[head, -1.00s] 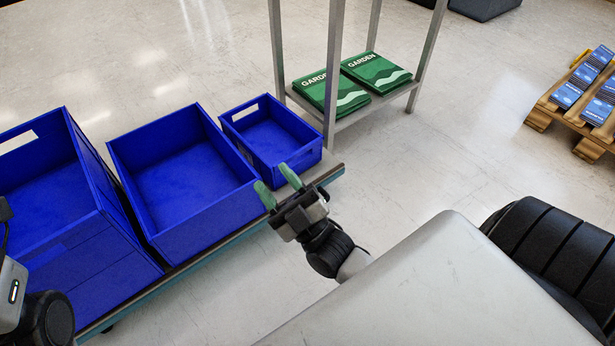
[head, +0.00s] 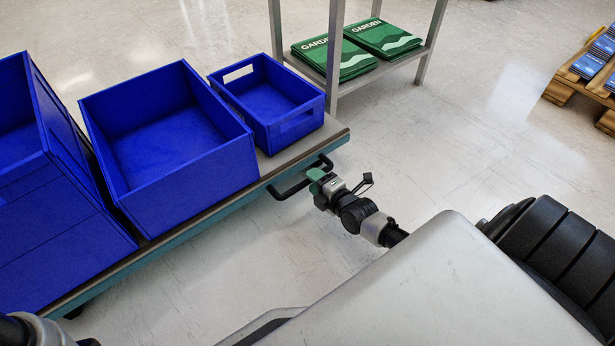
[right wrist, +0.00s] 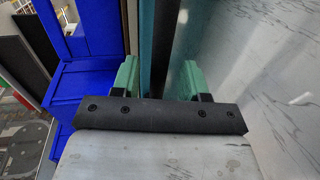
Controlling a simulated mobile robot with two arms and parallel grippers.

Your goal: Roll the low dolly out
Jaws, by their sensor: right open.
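The low dolly (head: 185,236) has a flat deck with a teal edge, and it carries three blue crates. A black bar handle (head: 288,190) sticks out from its near side toward the right end. My right gripper (head: 315,180) is at this handle. In the right wrist view, its two green fingers (right wrist: 158,82) stand apart with the black bar (right wrist: 158,60) running between them. The gripper is open, and I cannot tell if either finger touches the bar. Part of my left arm shows at the bottom left, but its gripper is out of view.
A metal rack (head: 333,55) with green GARDEN bags (head: 385,40) on its low shelf stands close behind the dolly's right end. A wooden pallet (head: 572,84) with blue packs is at the far right. The floor between rack and pallet is clear.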

